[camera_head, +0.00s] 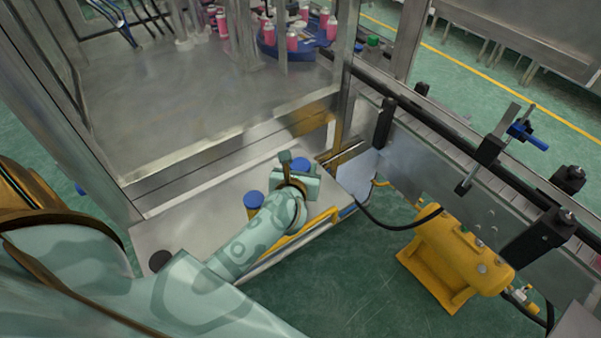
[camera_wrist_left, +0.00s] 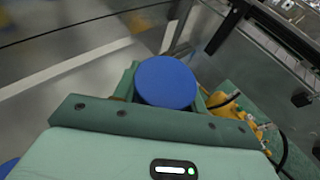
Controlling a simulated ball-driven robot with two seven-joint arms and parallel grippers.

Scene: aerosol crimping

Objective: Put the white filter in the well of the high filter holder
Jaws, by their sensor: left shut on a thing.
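My left gripper (camera_head: 294,178) is over the far right part of the metal table (camera_head: 185,218). In the left wrist view, a piece with a round blue top (camera_wrist_left: 166,82) sits between the green fingers, and the gripper is shut on it. Its blue top shows just behind the gripper in the head view (camera_head: 302,165); its lower body is hidden. A second blue-topped piece (camera_head: 254,199) stands on the table left of the gripper, its lower part partly behind my arm. I cannot make out a white filter or tell which piece is the high filter holder. My right gripper is not in view.
A dark round piece (camera_head: 160,261) is near the table's left front. A metal-framed machine (camera_head: 200,100) with pink cans (camera_head: 292,40) stands behind. A yellow machine (camera_head: 455,258) with a black hose is at right, beside the conveyor (camera_head: 440,125). The table's left middle is clear.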

